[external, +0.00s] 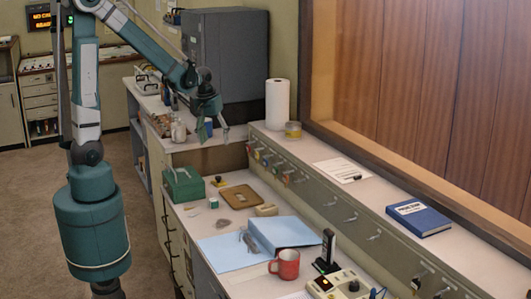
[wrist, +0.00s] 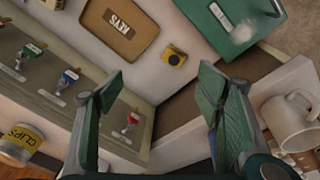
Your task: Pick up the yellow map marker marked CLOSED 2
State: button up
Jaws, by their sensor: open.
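A small yellow block with a dark top (wrist: 174,54), which looks like the map marker, lies on the white counter between the brown tray and the green box in the wrist view. It also shows as a small yellow thing in the external view (external: 219,181). Its marking is too small to read. My gripper (wrist: 160,88) is open and empty, with its two fingers wide apart. The yellow thing lies beyond the fingertips and is not touched. In the external view my gripper (external: 214,131) hangs above the counter's far part, beyond the yellow thing.
A brown tray (wrist: 105,44) and a green box (wrist: 235,35) flank the yellow thing. A white mug (wrist: 290,120) and a clips jar (wrist: 20,143) stand near my gripper. Tagged coloured pieces (wrist: 132,121) line the raised panel. A red mug (external: 285,264) stands nearer the camera.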

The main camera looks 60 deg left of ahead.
aim_at(218, 177)
jog(key=w+a+f+n+b, duration=0.1)
jog(key=a+f, duration=0.1)
jog(key=f, duration=0.3)
jog(key=w+a+f+n+g+b, duration=0.1)
jog(key=a+f, duration=0.1)
jog(key=f, duration=0.2)
jog(key=w+a+f+b, duration=0.1)
jog(key=a+f, duration=0.1)
jog(key=f, duration=0.3)
jog(key=shift+f+n+g, duration=0.3)
jog(key=shift+n+g, duration=0.1)
jog(key=shift+d, duration=0.1)
jog(key=shift+f, duration=0.1)
jog(key=shift+f+b, duration=0.5)
jog(key=shift+f, duration=0.7)
jog(key=shift+f+b, duration=0.7)
jog(key=shift+f, duration=1.9)
jog(key=shift+c, duration=0.4)
jog(key=c, duration=0.8)
